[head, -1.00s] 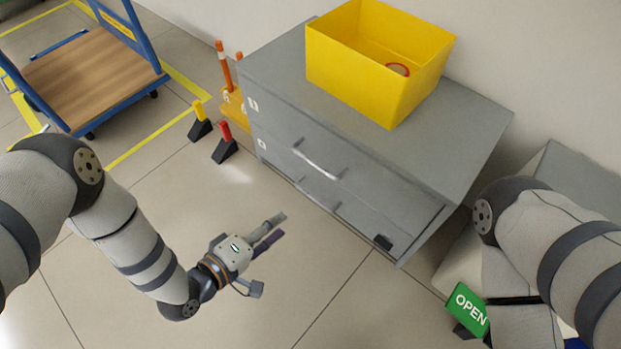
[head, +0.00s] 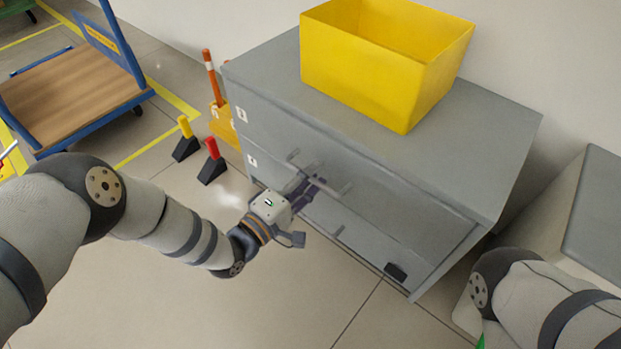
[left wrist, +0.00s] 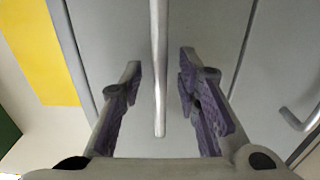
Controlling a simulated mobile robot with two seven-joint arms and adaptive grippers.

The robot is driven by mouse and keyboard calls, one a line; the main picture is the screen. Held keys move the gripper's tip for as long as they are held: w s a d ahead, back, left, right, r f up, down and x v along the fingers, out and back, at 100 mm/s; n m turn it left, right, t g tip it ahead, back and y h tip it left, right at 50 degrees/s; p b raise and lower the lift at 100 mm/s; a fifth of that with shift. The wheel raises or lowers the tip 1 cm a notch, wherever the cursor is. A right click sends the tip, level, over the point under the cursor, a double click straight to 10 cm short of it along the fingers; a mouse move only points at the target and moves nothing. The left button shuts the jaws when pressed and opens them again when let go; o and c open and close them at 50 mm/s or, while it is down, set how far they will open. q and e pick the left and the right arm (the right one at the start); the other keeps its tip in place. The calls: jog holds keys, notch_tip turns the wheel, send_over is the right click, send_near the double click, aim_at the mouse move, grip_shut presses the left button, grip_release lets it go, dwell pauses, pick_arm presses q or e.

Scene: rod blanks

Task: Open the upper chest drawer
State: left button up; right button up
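The grey chest (head: 480,125) stands against the wall, with an upper drawer (head: 400,185) and a lower drawer (head: 375,240) in its front. The upper drawer looks flush with the chest. Its bar handle (head: 340,189) is partly covered by my left gripper (head: 312,184), which is at the drawer front. In the left wrist view the handle (left wrist: 159,80) runs between the two spread fingers of my left gripper (left wrist: 160,62), with a gap visible on each side. The lower drawer's handle (left wrist: 300,120) is at the right there. My right gripper is out of view.
An open yellow box (head: 380,75) stands on the chest. A red-topped wedge (head: 212,165) and a yellow-topped wedge (head: 186,142) stand on the floor left of the chest. A blue cart (head: 70,95) is at the far left. A grey cabinet (head: 595,220) is at the right.

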pick_arm(q)
grip_shut()
jog(key=shift+s, duration=0.1)
